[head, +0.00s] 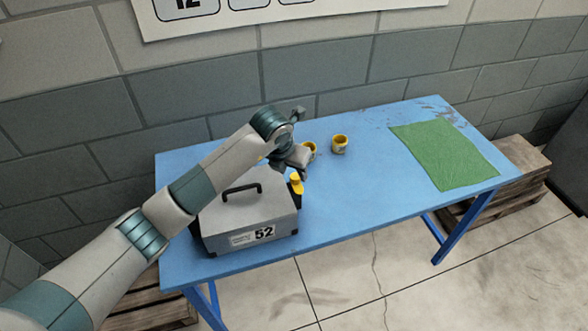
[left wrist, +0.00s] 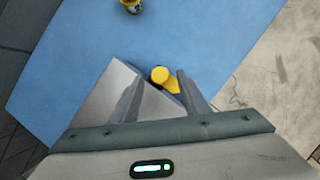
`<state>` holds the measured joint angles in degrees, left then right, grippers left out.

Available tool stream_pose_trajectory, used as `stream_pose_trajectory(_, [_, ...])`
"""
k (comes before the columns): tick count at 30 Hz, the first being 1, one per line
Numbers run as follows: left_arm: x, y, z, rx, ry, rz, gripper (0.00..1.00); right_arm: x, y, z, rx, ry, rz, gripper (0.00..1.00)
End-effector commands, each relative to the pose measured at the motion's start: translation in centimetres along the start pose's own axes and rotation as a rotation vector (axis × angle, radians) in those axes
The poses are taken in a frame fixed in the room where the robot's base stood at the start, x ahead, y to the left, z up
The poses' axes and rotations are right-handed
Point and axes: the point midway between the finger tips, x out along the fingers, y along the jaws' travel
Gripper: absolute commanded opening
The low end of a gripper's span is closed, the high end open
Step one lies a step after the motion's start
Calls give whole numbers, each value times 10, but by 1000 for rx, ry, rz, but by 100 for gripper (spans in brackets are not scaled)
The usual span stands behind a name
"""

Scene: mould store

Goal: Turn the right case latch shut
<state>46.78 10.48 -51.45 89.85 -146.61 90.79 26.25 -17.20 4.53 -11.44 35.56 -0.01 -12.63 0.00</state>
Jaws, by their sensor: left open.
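The grey case (head: 245,213) stands at the left end of the blue table, with a black handle on its lid and a label reading 52. The right latch (head: 296,184) is a yellow piece on the case's right side. My left gripper (head: 300,171) is over that side, just above the latch. In the left wrist view the open fingers (left wrist: 161,83) point down with the yellow latch (left wrist: 160,75) between their tips; I cannot tell whether they touch it. My left arm hides part of the case's left side. My right gripper is not in view.
A green mat (head: 443,155) lies at the right end. The table's middle is free. A block wall stands behind.

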Motion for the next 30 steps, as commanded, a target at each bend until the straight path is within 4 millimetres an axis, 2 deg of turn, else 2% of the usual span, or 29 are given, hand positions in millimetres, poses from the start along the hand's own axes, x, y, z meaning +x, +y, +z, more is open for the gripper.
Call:
stream_pose_trajectory(7, [22, 0, 0, -1, 1, -1, 42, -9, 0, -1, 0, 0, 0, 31])
stream_pose_trajectory(18, [27, 0, 0, -1, -1, 0, 42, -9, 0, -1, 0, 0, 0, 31])
stream_pose_trajectory(19, [27, 0, 0, -1, -1, 0, 37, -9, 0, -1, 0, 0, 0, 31])
stream_pose_trajectory(21, [27, 0, 0, -1, -1, 0, 21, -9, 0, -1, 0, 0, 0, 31])
stream_pose_trajectory(24, [27, 0, 0, -1, -1, 0, 1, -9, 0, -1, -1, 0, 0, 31])
stream_pose_trajectory(30, [27, 0, 0, 3, -1, -2, 1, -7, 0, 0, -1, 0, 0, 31])
